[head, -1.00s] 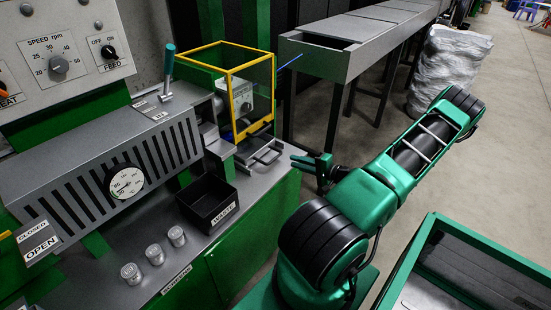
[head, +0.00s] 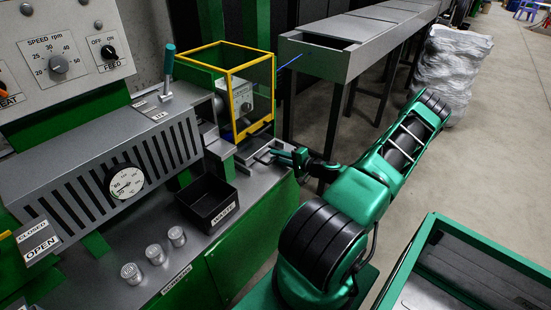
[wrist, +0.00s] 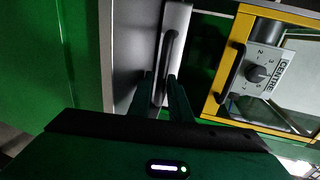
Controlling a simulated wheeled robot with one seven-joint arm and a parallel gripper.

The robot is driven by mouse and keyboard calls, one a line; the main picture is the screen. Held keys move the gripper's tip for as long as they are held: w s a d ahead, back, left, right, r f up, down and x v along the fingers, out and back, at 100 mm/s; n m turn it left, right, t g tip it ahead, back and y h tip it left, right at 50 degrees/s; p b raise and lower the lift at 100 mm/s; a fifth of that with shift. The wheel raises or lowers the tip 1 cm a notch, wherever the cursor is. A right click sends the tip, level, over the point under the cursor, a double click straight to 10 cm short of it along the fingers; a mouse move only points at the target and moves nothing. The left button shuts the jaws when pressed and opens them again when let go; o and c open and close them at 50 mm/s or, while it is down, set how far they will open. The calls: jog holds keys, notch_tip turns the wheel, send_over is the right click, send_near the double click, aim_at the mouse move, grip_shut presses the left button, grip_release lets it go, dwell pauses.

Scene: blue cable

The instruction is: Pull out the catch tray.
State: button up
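The catch tray (head: 250,148) is a small grey tray with a dark bar handle, set below the yellow-framed guard. In the wrist view its pale grey front (wrist: 182,22) shows with the dark handle (wrist: 170,52) running lengthwise. My gripper (head: 274,157) is at the tray's handle side, partly covering it in the head view. In the wrist view my gripper's two fingers (wrist: 161,80) are apart, one on each side of the handle's near end. I cannot tell whether either finger touches the handle.
The yellow-framed guard (head: 240,85) stands right above the tray. A black waste bin (head: 208,203) sits left of my gripper on the grey bench top, with several small metal cylinders (head: 155,253) farther left. A long grey trough (head: 350,55) stands behind.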

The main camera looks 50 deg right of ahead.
jog(key=shift+c, duration=0.4)
grip_shut()
jog(key=shift+s, duration=0.1)
